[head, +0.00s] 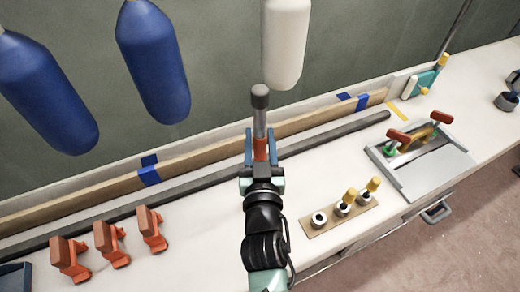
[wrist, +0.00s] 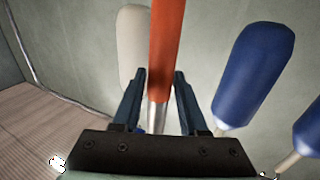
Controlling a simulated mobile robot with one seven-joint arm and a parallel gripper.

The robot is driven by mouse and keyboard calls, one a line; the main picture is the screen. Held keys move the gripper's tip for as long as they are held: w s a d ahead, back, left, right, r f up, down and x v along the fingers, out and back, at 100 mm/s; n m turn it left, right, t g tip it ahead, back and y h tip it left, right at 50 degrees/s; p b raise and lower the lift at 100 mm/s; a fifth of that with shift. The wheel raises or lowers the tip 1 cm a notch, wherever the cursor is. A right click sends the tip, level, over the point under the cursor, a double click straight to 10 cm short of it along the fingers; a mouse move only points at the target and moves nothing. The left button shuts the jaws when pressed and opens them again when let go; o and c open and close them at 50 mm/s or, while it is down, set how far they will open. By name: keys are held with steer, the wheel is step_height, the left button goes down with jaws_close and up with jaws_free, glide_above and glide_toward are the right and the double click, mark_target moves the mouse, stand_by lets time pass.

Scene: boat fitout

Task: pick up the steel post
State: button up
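The steel post (head: 260,122) is upright, with a dark grey cap, a bare steel length and an orange lower part. My gripper (head: 261,146) is shut around it, one blue finger on each side. The post stands up past the fingers in the head view, in front of the wall. My gripper hides its lower end there. In the wrist view the orange part (wrist: 166,45) runs between the fingertips of my gripper (wrist: 160,76), with bare steel below it in the picture.
Blue fenders (head: 152,60) and a white fender (head: 286,40) hang behind. Orange clamps (head: 108,242) stand at the bench's left front. A wooden block (head: 322,232) with yellow-topped pieces and a grey tray (head: 437,182) are on the right. A long grey bar (head: 200,188) lies along the bench.

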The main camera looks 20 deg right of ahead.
jaws_close()
steer(key=shift+r, duration=0.1)
